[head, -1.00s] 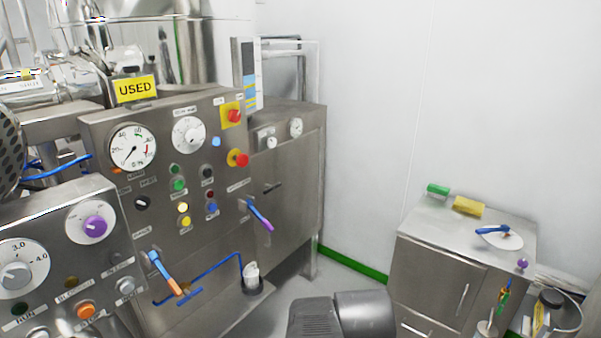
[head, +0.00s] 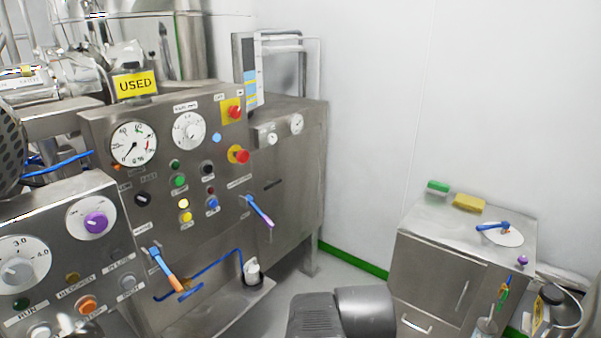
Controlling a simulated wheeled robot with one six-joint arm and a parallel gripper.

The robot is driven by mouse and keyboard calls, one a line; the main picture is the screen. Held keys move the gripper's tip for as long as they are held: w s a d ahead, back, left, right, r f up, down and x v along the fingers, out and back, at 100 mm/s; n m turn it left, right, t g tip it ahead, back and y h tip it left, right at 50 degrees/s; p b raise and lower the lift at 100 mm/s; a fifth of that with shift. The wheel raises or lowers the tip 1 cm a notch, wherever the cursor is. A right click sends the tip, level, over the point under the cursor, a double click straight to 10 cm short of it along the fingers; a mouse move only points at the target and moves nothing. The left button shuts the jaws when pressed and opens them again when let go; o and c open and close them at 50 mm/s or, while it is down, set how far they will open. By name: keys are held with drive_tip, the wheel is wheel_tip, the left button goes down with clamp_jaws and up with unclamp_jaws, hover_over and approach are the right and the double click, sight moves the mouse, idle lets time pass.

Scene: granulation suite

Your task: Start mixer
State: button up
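A steel control panel (head: 150,215) stands at the left in the head view. It carries a green button (head: 180,181), a dark green one (head: 175,165) above it, a lit yellow one (head: 184,204), a blue one (head: 212,203) and black knobs. Two red mushroom buttons (head: 239,154) sit on yellow plates at its right. A nearer panel (head: 60,275) at lower left has a purple knob (head: 96,223), a grey dial knob (head: 17,272), an orange button (head: 87,305) labelled STOP and a dark lamp (head: 21,305) labelled RUN. Small labels are mostly unreadable. My gripper is not clearly visible.
A yellow USED sign (head: 135,86) hangs above the panel. Blue-handled levers (head: 257,211) and (head: 164,268) stick out from the panel front. A steel cabinet (head: 430,275) stands at right, with a bin (head: 553,312) beside it. Some floor is clear between.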

clamp_jaws()
idle(1.1)
drive_tip(key=w+d+r+m+t+b, duration=0.1)
drive_tip(key=w+r+m+t+b, duration=0.3)
drive_tip(key=w, duration=0.9)
drive_tip(key=w+r+m+t+b, duration=0.1)
drive_tip(key=w+r+t, duration=0.3)
drive_tip(key=w, duration=0.9)
drive_tip(key=w+d+r+m+t+h+b, duration=0.3)
drive_tip(key=w+d+r+m+t+h, duration=0.1)
drive_tip(key=w+d+m+h, duration=0.5)
drive_tip(key=shift+w+d+r+m+h+b, duration=0.15)
drive_tip(key=shift+w+d+m+h+b, duration=0.15)
drive_tip(key=shift+w+d+h, duration=0.45)
